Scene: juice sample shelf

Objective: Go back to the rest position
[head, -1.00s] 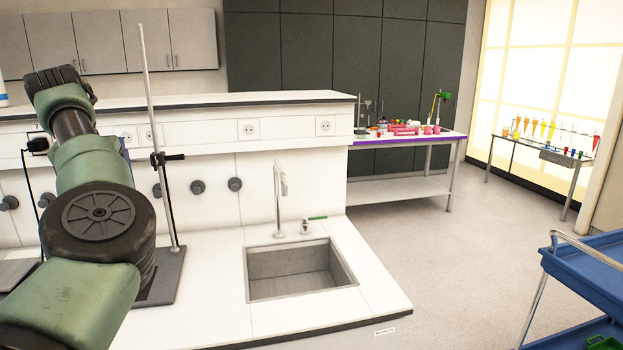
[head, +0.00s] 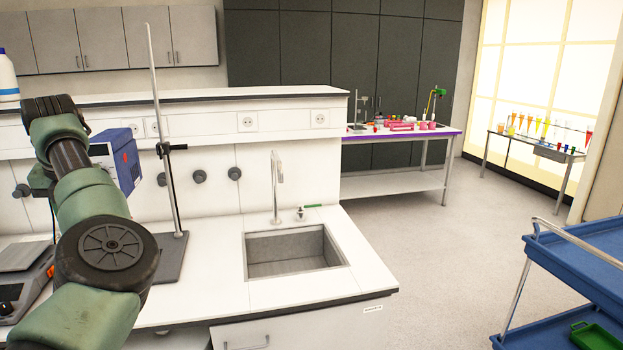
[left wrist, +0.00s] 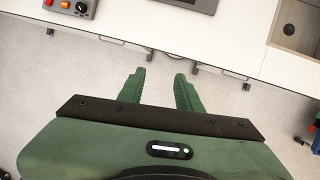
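My left gripper (left wrist: 160,90) shows in the left wrist view. Its two green fingers are apart with nothing between them, and bare floor shows below. It points toward the front of the white counter (left wrist: 225,28). In the head view my green and black left arm stands at the left, in front of the counter (head: 215,290). I cannot make out its fingers there. My right gripper is in neither view.
A sink (head: 295,252) and a metal stand (head: 158,120) are on the counter, with a blue box (head: 118,160) behind my arm. A blue trolley (head: 585,265) stands at the right. Grey floor (head: 450,250) lies open between counter and trolley.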

